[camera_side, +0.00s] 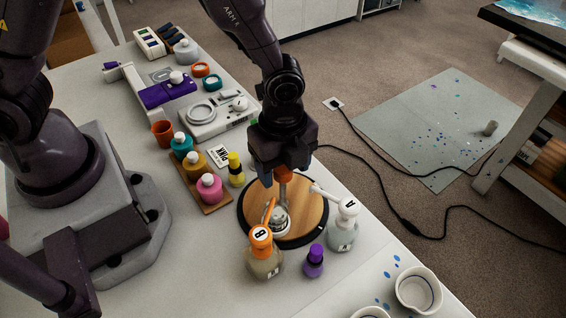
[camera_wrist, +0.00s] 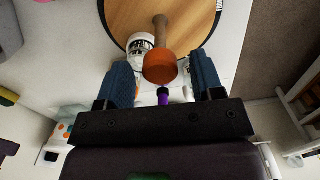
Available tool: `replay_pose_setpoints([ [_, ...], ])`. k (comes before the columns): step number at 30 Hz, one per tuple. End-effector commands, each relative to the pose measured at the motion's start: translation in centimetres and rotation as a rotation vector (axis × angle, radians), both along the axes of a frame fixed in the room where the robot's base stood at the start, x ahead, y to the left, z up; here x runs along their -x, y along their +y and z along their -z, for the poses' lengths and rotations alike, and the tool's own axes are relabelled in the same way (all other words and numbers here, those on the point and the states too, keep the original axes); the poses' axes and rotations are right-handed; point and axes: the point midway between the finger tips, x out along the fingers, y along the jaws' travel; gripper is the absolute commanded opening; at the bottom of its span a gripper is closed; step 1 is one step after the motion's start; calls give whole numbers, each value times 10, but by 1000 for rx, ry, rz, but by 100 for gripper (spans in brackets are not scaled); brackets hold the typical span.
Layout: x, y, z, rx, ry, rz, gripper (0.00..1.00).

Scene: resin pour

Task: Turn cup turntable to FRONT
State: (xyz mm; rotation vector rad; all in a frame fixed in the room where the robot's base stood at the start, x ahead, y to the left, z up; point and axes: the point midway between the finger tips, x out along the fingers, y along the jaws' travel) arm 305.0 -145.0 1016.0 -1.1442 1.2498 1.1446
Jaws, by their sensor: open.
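The cup turntable (camera_side: 308,203) is a round wooden disc with a dark rim, flat on the white table; part of it shows in the wrist view (camera_wrist: 186,14). A post with an orange knob (camera_wrist: 160,68) stands up from it. A small white cup (camera_side: 279,220) sits on the disc towards the picture's bottom left; it shows partly behind the knob in the wrist view (camera_wrist: 140,42). My gripper (camera_wrist: 163,72) is open above the disc, with one blue finger on each side of the knob and visible gaps. In the side view my gripper (camera_side: 283,180) partly hides the knob.
Pump bottle A (camera_side: 343,228) and pump bottle B (camera_side: 264,258) stand beside the turntable, their spouts reaching over it. A purple bottle (camera_side: 314,262) stands between them. A yellow bottle (camera_side: 235,170) and a wooden tray of colour bottles (camera_side: 213,207) are left. A scale (camera_side: 215,117) is behind.

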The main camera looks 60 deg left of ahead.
Motion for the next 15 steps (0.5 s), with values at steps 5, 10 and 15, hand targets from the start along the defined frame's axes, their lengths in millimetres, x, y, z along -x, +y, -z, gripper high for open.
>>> replay_pose_setpoints([
  [5, 0, 0, 0, 0, -1, 0, 61],
  [10, 0, 0, 0, 0, -1, 0, 29],
  [15, 0, 0, 0, 0, 0, 0, 0],
])
